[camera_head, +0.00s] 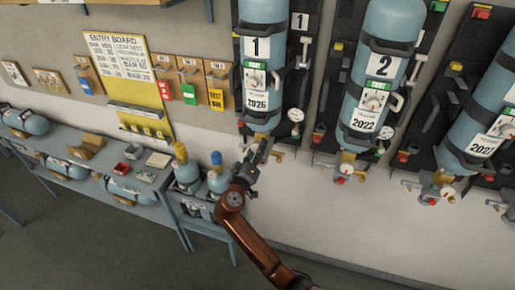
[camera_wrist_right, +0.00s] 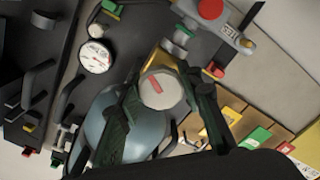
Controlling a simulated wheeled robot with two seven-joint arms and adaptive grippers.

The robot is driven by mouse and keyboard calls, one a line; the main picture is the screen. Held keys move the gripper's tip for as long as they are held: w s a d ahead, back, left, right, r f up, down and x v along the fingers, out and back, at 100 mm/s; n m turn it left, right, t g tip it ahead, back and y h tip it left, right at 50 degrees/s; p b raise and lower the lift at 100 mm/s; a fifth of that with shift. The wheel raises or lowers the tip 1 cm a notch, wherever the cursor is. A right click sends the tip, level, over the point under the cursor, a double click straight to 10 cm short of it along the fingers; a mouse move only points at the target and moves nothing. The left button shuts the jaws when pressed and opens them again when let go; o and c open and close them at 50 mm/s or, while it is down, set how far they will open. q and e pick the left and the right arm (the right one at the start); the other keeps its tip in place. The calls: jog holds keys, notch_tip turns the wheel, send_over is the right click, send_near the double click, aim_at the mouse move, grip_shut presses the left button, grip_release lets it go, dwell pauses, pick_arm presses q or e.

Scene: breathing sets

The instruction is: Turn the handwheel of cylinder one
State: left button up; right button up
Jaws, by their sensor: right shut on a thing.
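Cylinder one (camera_head: 265,15) is a blue cylinder on a dark wall panel, labelled 1 and 2026, with its valve end down. Its handwheel (camera_wrist_right: 161,88) is a pale round knob with a red mark in the right wrist view. My right gripper (camera_head: 250,160) reaches up to the valve from below. In the wrist view the dark fingers of this gripper (camera_wrist_right: 168,93) stand on both sides of the handwheel, shut on it. The cylinder's blue body (camera_wrist_right: 125,140) shows behind the fingers. In the head view the gripper hides the handwheel. My left gripper is not in view.
Cylinder two (camera_head: 389,22) and a third cylinder (camera_head: 492,90) hang to the right. A pressure gauge (camera_head: 296,115) sits close beside cylinder one's valve. Small blue cylinders (camera_head: 186,172) stand in a rack below left. A bench (camera_head: 60,150) runs along the wall at left.

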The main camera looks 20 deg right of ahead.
jog(key=o, duration=1.2)
jog(key=shift+c, duration=0.2)
jog(key=v, duration=0.7)
jog(key=shift+s+a, duration=0.2)
jog(key=shift+a, duration=0.05)
dwell(1.0)
